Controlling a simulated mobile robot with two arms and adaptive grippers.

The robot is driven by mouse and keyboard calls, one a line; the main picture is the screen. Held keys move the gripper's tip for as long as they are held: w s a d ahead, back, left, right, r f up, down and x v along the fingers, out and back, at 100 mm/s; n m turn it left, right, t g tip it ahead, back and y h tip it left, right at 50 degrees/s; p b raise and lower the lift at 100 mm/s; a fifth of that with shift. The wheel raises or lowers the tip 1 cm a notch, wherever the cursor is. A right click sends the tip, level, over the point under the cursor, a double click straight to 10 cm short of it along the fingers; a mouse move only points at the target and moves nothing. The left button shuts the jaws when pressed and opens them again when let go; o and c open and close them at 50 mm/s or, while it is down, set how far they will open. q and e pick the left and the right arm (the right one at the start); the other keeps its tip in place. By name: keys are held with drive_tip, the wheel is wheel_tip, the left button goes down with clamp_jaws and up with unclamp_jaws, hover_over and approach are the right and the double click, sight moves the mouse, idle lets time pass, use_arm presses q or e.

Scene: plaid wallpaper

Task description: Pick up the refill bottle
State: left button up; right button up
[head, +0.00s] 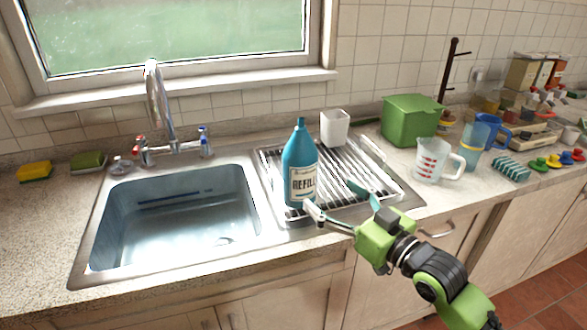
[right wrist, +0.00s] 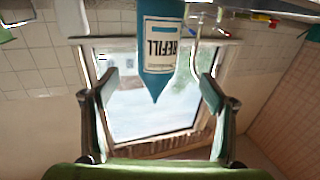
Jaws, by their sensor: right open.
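The refill bottle (head: 300,165) is teal with a white REFILL label and a pointed top. It stands upright on the drainer beside the sink. In the right wrist view the bottle (right wrist: 157,52) appears upside down, between and beyond the two fingers. My right gripper (head: 336,201) is open, with its fingers just right of the bottle's lower part. It also shows in the right wrist view (right wrist: 158,92), with its fingers spread wide and nothing held. The bottle's base is partly hidden by a fingertip in the head view. My left gripper is not in view.
The sink (head: 180,220) with its tap (head: 158,100) lies left of the bottle. A white cup (head: 335,127) stands behind it on the drainer. A green box (head: 410,120), a measuring jug (head: 435,160) and a blue pitcher (head: 490,130) stand to the right.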

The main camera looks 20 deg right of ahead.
sight(308, 174)
drive_tip(key=p+x, duration=0.1)
drive_tip(key=x, duration=0.6)
drive_tip(key=shift+r, duration=0.15)
drive_tip(key=shift+w+a+r, duration=0.15)
drive_tip(key=shift+w+r, duration=0.05)
drive_tip(key=shift+w, duration=0.2)
drive_tip(key=x, duration=0.2)
drive_tip(key=p+x, duration=0.1)
drive_tip(key=x, duration=0.1)
drive_tip(key=shift+w+r, duration=0.2)
drive_tip(key=shift+w, duration=0.2)
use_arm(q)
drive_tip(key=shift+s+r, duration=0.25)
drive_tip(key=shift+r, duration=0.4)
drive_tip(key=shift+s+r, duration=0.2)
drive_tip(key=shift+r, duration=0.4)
use_arm(e)
drive_tip(key=c, duration=1.5)
